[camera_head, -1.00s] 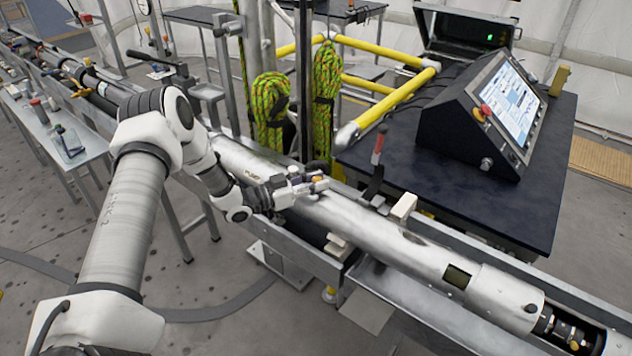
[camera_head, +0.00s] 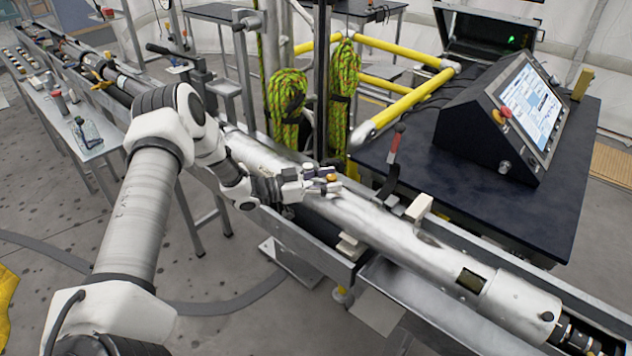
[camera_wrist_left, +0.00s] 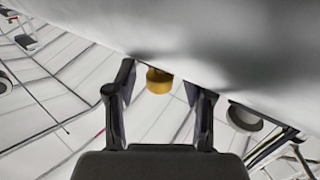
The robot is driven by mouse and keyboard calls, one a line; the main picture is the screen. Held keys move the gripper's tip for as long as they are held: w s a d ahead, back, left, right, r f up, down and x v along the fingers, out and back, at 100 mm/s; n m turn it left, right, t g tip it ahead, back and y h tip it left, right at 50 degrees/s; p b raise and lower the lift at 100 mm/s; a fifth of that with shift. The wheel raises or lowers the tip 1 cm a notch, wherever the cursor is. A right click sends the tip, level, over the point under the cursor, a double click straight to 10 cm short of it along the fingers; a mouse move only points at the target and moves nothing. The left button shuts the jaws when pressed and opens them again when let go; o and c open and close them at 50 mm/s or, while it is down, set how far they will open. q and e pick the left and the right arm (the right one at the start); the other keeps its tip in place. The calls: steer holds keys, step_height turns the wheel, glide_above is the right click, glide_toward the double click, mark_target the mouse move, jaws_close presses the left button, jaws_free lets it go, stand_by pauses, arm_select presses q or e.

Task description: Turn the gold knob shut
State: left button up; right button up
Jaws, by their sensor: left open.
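The gold knob (camera_head: 331,177) sits on the side of the long silver tube, at my left gripper's fingertips in the head view. In the left wrist view the gold knob (camera_wrist_left: 159,81) shows as a short gold cylinder under the pale tube surface (camera_wrist_left: 225,45). My left gripper (camera_head: 322,180) is open, with one finger on each side of the knob in the left wrist view (camera_wrist_left: 160,88). Gaps show between the knob and both fingers there, and I cannot tell whether either touches it. My right gripper is not in view.
The silver tube (camera_head: 385,228) lies in a long metal trough. A dark table (camera_head: 470,195) with a control console (camera_head: 500,125) stands behind it, and a red-tipped lever (camera_head: 395,148) rises near its edge. In the left wrist view a dark round fitting (camera_wrist_left: 245,118) is right of the fingers.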

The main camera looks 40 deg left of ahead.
arm_select(q)
steer(key=v, duration=1.1)
steer(key=shift+s, duration=0.1)
